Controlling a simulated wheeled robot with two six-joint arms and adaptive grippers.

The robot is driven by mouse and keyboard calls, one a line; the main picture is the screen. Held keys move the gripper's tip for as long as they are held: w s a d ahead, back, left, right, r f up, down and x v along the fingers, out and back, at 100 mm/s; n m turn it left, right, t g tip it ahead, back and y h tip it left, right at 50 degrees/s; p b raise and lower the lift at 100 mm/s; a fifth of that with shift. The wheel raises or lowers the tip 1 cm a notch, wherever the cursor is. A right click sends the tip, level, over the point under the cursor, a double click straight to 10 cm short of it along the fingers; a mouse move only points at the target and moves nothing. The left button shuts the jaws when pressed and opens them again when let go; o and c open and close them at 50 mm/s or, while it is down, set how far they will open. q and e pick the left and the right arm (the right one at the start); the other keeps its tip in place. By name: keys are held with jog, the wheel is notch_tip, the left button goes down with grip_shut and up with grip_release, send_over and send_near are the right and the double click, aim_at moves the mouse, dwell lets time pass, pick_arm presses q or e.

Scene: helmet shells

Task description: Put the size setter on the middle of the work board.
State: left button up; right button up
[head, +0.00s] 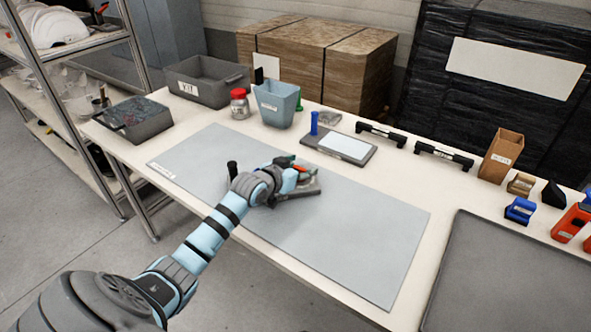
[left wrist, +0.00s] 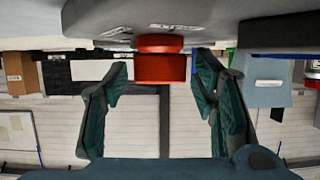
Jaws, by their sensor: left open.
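The size setter (head: 311,187) is a flat grey device with a red knob. It lies on the grey work board (head: 350,235), around its middle, partly hidden by my left arm. In the left wrist view, which appears upside down, its red knob (left wrist: 162,68) shows below its grey body (left wrist: 200,20). My left gripper (head: 294,167) is at the setter. Its teal fingers are spread, one on each side of the red knob (left wrist: 162,95), with gaps visible at both sides. My right gripper is not in view.
A grey tablet-like stand (head: 363,160) with a blue post, a light blue bin (head: 275,105) and a red-lidded jar (head: 239,107) stand behind the board. Grey bins are at the back left. A dark mat (head: 510,280) lies at right. The board's right part is clear.

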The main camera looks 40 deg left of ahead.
pick_arm(q)
jog(key=p+v, duration=0.4)
jog(key=v, duration=0.7)
jog(key=shift+s+r, duration=0.2)
jog(key=shift+s, duration=0.15)
